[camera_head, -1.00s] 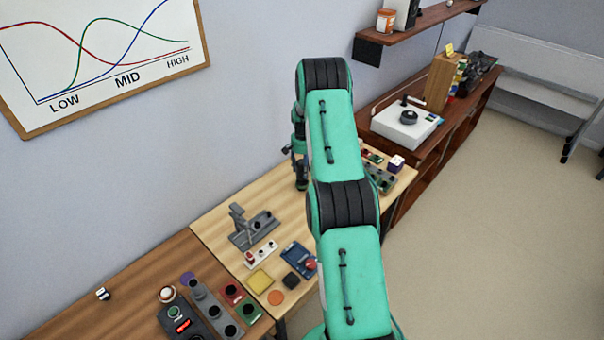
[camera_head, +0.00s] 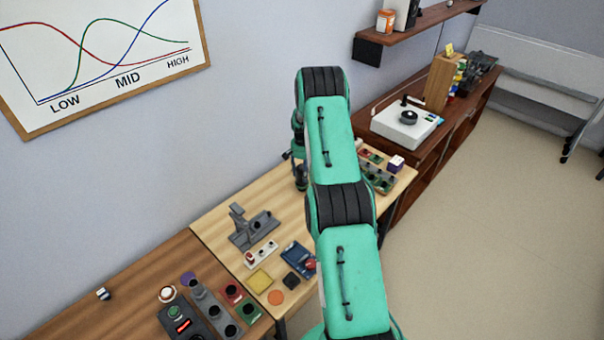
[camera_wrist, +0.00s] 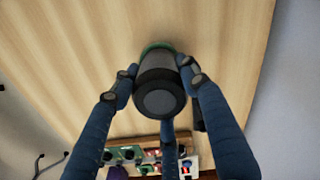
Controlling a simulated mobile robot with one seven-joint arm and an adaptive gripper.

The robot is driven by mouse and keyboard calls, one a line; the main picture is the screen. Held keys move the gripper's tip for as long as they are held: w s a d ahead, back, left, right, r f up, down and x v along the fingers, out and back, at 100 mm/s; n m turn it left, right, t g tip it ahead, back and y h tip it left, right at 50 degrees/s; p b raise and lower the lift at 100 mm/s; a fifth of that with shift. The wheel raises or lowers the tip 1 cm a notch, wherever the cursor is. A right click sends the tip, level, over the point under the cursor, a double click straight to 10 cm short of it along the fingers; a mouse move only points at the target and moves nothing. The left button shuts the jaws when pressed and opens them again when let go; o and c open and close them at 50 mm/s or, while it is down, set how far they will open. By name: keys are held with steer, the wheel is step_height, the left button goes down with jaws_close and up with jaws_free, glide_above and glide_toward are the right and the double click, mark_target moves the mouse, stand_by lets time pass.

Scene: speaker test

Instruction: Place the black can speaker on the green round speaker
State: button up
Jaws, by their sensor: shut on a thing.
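The black can speaker (camera_wrist: 160,75) is between the blue fingers of my gripper (camera_wrist: 160,72) in the wrist view, with its round grey end facing the camera. My gripper is shut on it. The green round speaker (camera_wrist: 157,46) shows only as a green rim just past the can's far end, on the light wood table. Most of it is hidden by the can. I cannot tell whether the two touch. In the head view my gripper (camera_head: 300,178) is partly hidden at the table's back edge, and I cannot make out the two speakers there.
The light wood table (camera_head: 222,218) has a grey stand (camera_head: 240,225), a yellow square (camera_head: 259,280) and a blue box (camera_head: 296,258) in front. Several small devices (camera_head: 378,178) stand right of my gripper. A white turntable (camera_head: 405,125) is on the cabinet beyond.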

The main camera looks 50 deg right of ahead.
steer(key=shift+f, duration=0.1)
stand_by(0.3)
steer(key=o, duration=1.4)
steer(key=shift+r, duration=6.1)
